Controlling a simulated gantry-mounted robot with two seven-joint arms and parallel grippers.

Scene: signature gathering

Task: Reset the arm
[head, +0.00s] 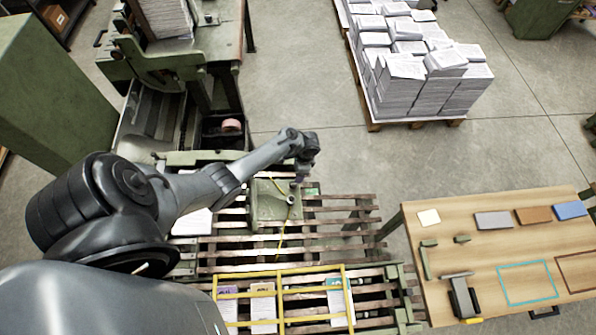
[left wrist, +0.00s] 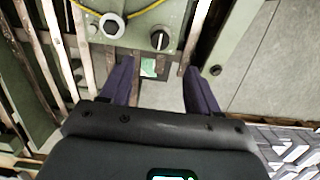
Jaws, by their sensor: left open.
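My left arm (head: 215,185) reaches in from the left over the slatted machine bed. Its gripper (head: 302,176) is small and dark in the head view, above the back right corner of a green control box (head: 268,208). In the left wrist view the two purple-grey fingers of the gripper (left wrist: 158,82) are spread apart with nothing held between them. A small teal and white piece (left wrist: 148,68) shows beyond the fingertips, beside the green box with its knobs (left wrist: 135,30). My right gripper is not in view.
A slatted rack (head: 340,240) carries a yellow frame (head: 345,295) with several booklets under it. A wooden table (head: 465,245) with coloured blocks, outlines and a stapler-like tool stands right. A pallet of paper stacks (head: 415,85) is at the back. Bare floor lies between.

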